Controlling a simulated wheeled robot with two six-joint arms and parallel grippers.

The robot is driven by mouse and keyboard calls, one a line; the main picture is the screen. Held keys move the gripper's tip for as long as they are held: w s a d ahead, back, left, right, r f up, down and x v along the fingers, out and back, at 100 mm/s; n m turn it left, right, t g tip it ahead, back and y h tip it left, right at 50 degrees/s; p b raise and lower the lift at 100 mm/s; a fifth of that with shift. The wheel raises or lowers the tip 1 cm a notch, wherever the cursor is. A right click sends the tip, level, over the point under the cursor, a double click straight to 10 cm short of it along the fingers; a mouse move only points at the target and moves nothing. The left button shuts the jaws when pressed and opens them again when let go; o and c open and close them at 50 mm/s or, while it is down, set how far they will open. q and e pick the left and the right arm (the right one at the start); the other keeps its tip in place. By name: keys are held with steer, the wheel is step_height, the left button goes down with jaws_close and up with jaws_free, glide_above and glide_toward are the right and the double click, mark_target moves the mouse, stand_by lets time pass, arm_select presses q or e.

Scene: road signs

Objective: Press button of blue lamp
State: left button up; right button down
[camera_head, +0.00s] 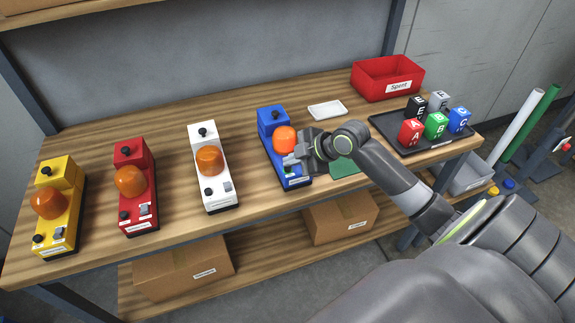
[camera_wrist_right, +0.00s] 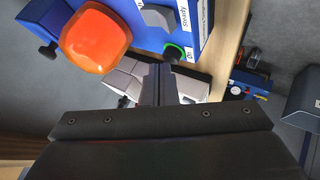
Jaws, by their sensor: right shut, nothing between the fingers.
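The blue lamp (camera_head: 270,118) is a blue box with an orange dome (camera_head: 285,139) and a black knob at its back end. It stands on the wooden table, right of the white lamp. In the right wrist view its blue body (camera_wrist_right: 142,32) fills the top, with the orange dome (camera_wrist_right: 96,38) at left. A dark round button with a green ring (camera_wrist_right: 175,52) shows beside a grey switch (camera_wrist_right: 158,17). My right gripper (camera_head: 291,163) is shut and empty over the lamp's front end. Its fingertips (camera_wrist_right: 160,66) are close to the button; I cannot tell if they touch. My left gripper is not in view.
White (camera_head: 208,178), red (camera_head: 135,205) and yellow (camera_head: 62,222) lamps stand to the left. A small white tray (camera_head: 327,110) and a red bin (camera_head: 388,79) are behind. A dark tray (camera_head: 395,140) of lettered cubes is at right.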

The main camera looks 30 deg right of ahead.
mark_target(292, 172)
steer(key=shift+r, duration=0.3)
steer(key=shift+r, duration=0.1)
step_height(292, 172, up, 6)
steer(key=p, duration=0.5)
stand_by(0.4)
